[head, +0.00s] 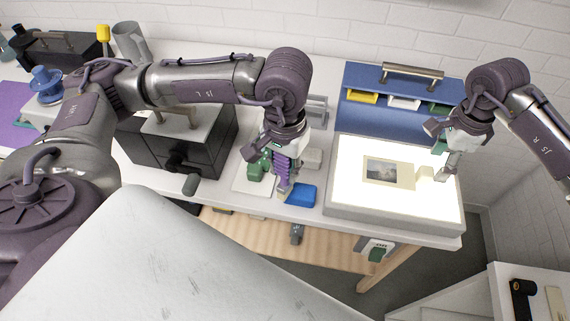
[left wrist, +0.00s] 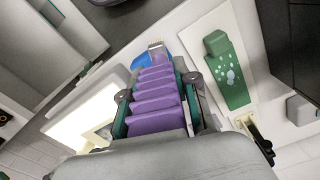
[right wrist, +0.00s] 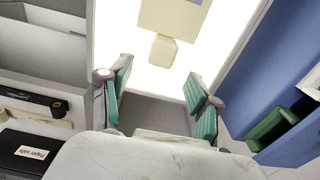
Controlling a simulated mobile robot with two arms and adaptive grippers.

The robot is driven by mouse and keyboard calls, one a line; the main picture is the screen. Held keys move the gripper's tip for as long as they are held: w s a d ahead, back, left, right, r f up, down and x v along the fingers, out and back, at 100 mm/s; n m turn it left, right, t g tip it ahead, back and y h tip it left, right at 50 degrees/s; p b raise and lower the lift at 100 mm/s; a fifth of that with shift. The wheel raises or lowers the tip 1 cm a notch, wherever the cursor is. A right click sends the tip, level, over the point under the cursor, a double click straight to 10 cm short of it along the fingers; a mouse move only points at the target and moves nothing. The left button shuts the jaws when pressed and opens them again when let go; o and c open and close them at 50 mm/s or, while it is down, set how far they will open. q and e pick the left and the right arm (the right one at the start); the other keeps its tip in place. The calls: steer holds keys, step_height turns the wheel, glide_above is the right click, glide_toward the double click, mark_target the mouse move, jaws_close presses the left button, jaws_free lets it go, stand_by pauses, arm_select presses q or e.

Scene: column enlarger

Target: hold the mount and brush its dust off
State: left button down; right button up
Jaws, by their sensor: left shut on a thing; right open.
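The mount (head: 404,178), a cream card with a dark picture and a pale tab (head: 425,174) at its right end, lies flat on the glowing light table (head: 350,198). Its edge and tab also show in the right wrist view (right wrist: 162,52). My right gripper (head: 442,154) is open and empty, close to the tab; its fingers (right wrist: 160,76) stand apart either side of it in that wrist view. My left gripper (head: 279,166) is shut on the ribbed purple brush (left wrist: 156,100), tip pointing down beside a blue block (head: 302,194), left of the light table. I cannot make out dust.
A green dotted item (left wrist: 228,75) lies on a white mat left of the brush. A black box (head: 165,150) stands further left. A blue organiser (head: 375,118) with a handle stands behind the light table. The light table's left part is clear.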

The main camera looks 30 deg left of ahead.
mark_target(433, 170)
steer(key=shift+f, duration=2.25)
jaws_close()
